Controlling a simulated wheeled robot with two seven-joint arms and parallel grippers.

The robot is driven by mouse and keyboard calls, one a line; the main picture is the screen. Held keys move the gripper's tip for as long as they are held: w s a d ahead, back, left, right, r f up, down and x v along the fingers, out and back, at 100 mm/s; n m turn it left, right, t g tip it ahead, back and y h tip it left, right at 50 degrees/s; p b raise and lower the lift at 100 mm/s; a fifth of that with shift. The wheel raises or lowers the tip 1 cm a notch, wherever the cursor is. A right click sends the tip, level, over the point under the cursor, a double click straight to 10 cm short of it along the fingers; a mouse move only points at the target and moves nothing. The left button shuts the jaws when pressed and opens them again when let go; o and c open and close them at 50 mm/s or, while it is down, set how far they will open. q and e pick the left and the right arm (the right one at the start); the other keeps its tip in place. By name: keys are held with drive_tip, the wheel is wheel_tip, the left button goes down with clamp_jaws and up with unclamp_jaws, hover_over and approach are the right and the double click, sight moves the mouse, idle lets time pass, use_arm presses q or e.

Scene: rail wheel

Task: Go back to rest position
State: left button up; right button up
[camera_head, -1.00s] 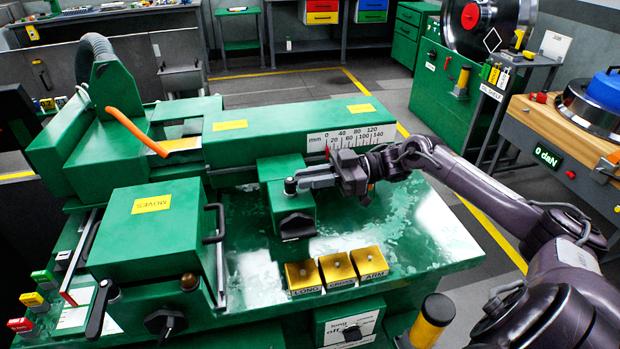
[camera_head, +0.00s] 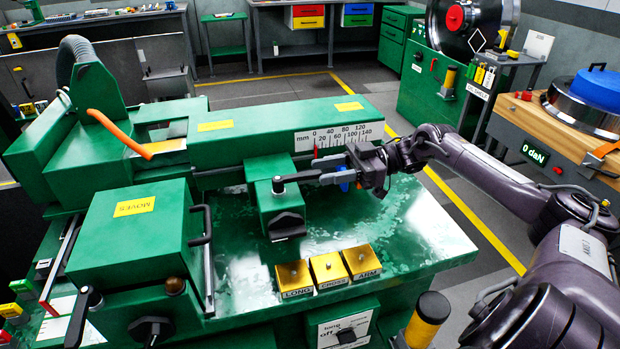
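My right gripper (camera_head: 328,178) reaches in from the right over the green machine bed (camera_head: 410,235). A small blue part (camera_head: 345,186) shows by the fingers. My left gripper is not in view.
The mm scale (camera_head: 340,137) is just behind my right gripper. Gold blocks labelled LONG, CROSS and ARM (camera_head: 328,268) stand in front. A wooden-topped bench (camera_head: 560,130) with a "0 daN" display is at the right. Open floor lies behind the machine.

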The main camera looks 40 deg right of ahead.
drive_tip(key=shift+s+d, duration=0.2)
drive_tip(key=shift+d, duration=0.35)
